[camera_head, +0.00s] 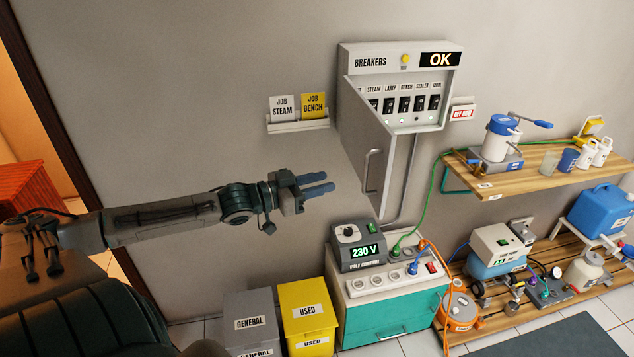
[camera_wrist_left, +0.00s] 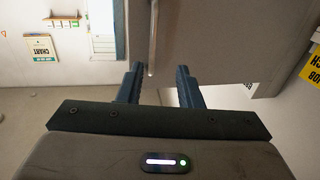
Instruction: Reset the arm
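My left arm reaches in from the left in the head view. Its gripper (camera_head: 326,182) is held in the air just left of the open breaker box door (camera_head: 368,140). In the left wrist view the fingers (camera_wrist_left: 160,84) stand apart with nothing gripped between them. The door's bar handle (camera_head: 371,170) is ahead of the fingertips, with a gap in the head view. The handle (camera_wrist_left: 153,38) also shows in the wrist view, ending close to the left finger. My right gripper is in neither view.
The breaker box (camera_head: 400,58) shows OK above a row of switches. A card holder (camera_head: 298,126) hangs left of it. Below stands a cabinet (camera_head: 390,310) with a 230 V unit (camera_head: 358,252), beside grey and yellow bins (camera_head: 308,318). Wooden shelves (camera_head: 545,180) with equipment are right.

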